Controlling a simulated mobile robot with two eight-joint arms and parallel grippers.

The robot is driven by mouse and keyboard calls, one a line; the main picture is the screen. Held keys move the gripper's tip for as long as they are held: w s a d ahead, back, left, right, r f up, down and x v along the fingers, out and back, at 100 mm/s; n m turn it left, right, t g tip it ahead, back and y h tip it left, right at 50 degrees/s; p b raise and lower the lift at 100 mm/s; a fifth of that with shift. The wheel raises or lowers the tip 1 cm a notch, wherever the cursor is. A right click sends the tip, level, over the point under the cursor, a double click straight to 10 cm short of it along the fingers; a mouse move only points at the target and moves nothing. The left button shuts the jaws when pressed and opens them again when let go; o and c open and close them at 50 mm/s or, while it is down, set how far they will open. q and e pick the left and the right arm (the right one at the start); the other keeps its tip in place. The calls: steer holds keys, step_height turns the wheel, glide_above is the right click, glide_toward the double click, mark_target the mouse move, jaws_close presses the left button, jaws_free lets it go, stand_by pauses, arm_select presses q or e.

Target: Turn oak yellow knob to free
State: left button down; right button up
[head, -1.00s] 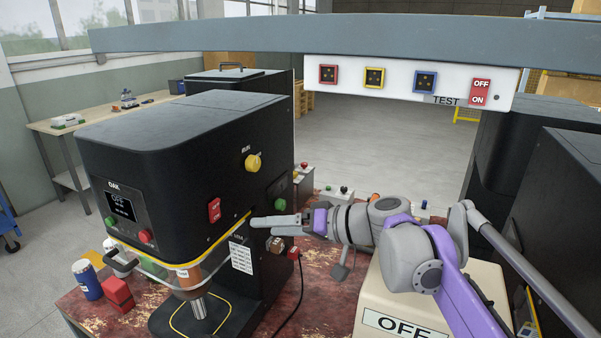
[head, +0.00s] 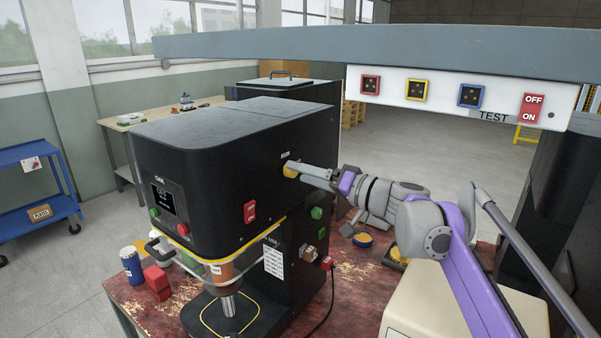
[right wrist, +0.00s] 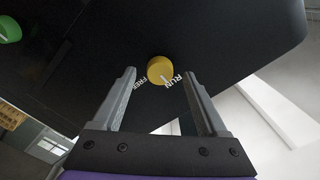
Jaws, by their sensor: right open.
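The oak machine (head: 230,150) is a black seamer on the table, with "OAK" on its front. Its yellow knob (head: 290,170) is on the side face, partly hidden behind my right gripper (head: 302,172). In the right wrist view the yellow knob (right wrist: 160,69) sits between and just beyond the fingertips of the open right gripper (right wrist: 163,72). The words FREE and RUN are printed beside the knob, and its pale pointer mark is toward RUN. I see no contact between fingers and knob. My left gripper is not in view.
A red switch (head: 250,212) and a green button (head: 317,213) are on the same side face. An overhead beam (head: 400,45) carries a white test panel (head: 450,93).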

steer(key=shift+w+a, duration=0.4)
steer(key=shift+a, duration=0.15)
jaws_close()
